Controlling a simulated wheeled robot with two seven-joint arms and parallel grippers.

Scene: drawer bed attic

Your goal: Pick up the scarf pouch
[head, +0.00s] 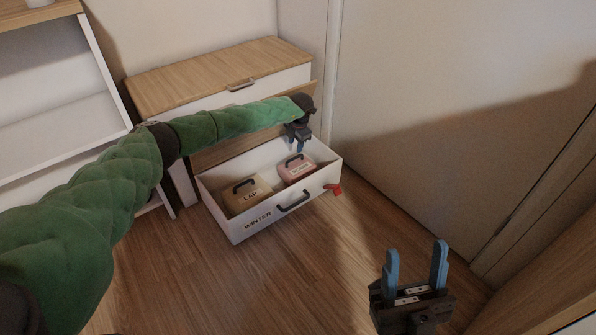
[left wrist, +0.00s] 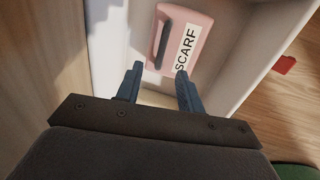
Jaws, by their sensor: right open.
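The pink scarf pouch (head: 297,168) lies in the right part of the open drawer in the head view. It has a dark handle on top and a white label; in the left wrist view the pouch (left wrist: 185,38) shows the label "SCARF". My left gripper (head: 299,143) is above the pouch, pointing down. In the left wrist view its fingers (left wrist: 157,88) are apart with nothing between them, near the pouch's lower edge and handle. My right gripper (head: 415,268) is open and empty at the lower right, away from the drawer.
The open drawer (head: 238,232), marked "WINTER", also holds a tan "LAP" pouch (head: 247,194) on the left. A red object (head: 333,189) is at the drawer's right front corner. A wood-topped cabinet (head: 215,72) stands behind, shelves (head: 62,130) at left. The floor in front is clear.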

